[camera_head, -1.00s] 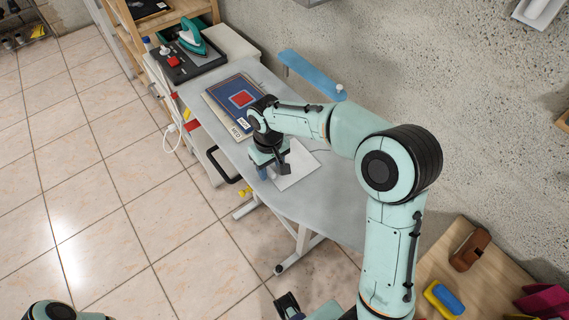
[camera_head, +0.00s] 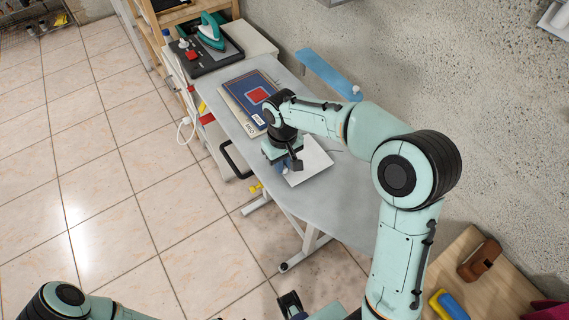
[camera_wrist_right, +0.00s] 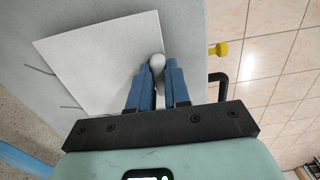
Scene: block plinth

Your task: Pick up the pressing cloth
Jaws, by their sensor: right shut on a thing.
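The pressing cloth (camera_head: 308,162) is a flat white sheet on the grey ironing board (camera_head: 345,205). My right gripper (camera_head: 282,168) is at the cloth's near edge, fingers pointing down. The arm hides some of the cloth in the head view. A dark part at the bottom edge of the head view may be my left gripper (camera_head: 290,302); its fingers do not show clearly.
A blue book-like item with a red square (camera_head: 258,95) lies farther along the board. A teal iron (camera_head: 211,32) stands on a dark station at the back. A wooden table (camera_head: 490,285) with small items is at lower right. A wall stands behind the board.

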